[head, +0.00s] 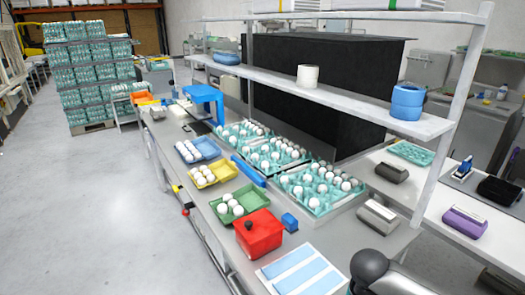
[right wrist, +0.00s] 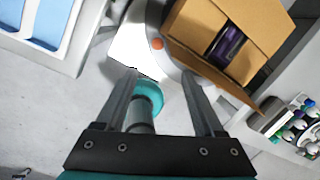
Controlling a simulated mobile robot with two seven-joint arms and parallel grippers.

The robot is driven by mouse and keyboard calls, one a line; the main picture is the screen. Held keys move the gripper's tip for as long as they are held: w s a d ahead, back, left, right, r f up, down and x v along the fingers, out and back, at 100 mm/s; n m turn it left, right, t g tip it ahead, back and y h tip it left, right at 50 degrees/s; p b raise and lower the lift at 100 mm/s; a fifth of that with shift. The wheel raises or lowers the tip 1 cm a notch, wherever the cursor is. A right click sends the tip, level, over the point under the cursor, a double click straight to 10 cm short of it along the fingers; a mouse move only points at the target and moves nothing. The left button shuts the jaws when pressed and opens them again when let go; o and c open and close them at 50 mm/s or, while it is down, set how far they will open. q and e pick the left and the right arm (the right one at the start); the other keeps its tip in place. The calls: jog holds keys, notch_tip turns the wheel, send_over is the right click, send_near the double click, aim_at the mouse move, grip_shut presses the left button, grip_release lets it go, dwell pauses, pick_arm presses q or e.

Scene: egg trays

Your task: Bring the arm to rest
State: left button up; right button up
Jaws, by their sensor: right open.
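My right gripper (right wrist: 159,75) shows in the right wrist view with its two fingers spread apart and nothing held between them. It points down past the table edge, over the pale floor. A grey and teal rounded part shows between and behind the fingers, lower down; I cannot tell whether it is part of my own body. In the head view only a dark grey and white link of my right arm (head: 375,272) shows at the bottom right, in front of the table. The right gripper is outside the head view, and my left arm and gripper are not seen.
The table (head: 345,250) holds a red box (head: 262,238), small egg trays in green (head: 252,197), yellow (head: 222,172) and blue (head: 206,147), and large teal egg trays (head: 318,208). A shelf (head: 340,82) stands above. An open cardboard box (right wrist: 262,22) is near the right gripper.

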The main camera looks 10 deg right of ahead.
jog(key=s+a+m+t+y, duration=0.1)
jog(key=s+a+m, duration=0.2)
jog(key=a+m, duration=0.3)
jog(key=s+a+m+t+y, duration=0.1)
jog(key=s+a+m+y, duration=0.2)
jog(key=a, duration=0.5)
jog(key=s+r+m+t+h, duration=0.2)
jog(key=s+r+m, duration=0.4)
jog(key=m, duration=1.1)
notch_tip(320, 180, down, 32)
jog(key=s+r+g+b, duration=0.1)
jog(key=s+g+b, duration=0.15)
jog(key=b, duration=0.65)
pick_arm(q)
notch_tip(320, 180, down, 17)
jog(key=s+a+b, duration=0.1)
jog(key=b, duration=0.6)
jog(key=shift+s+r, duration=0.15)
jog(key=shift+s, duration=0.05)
pick_arm(e)
jog(key=s+d+f, duration=0.1)
jog(key=s+f, duration=0.7)
jog(key=f, duration=0.3)
jog(key=s+d+f, duration=0.2)
jog(key=s+f, duration=0.5)
jog(key=f, duration=0.4)
jog(key=shift+s+d+f, duration=0.2)
jog(key=shift+s+f, duration=0.1)
jog(key=shift+s, duration=0.1)
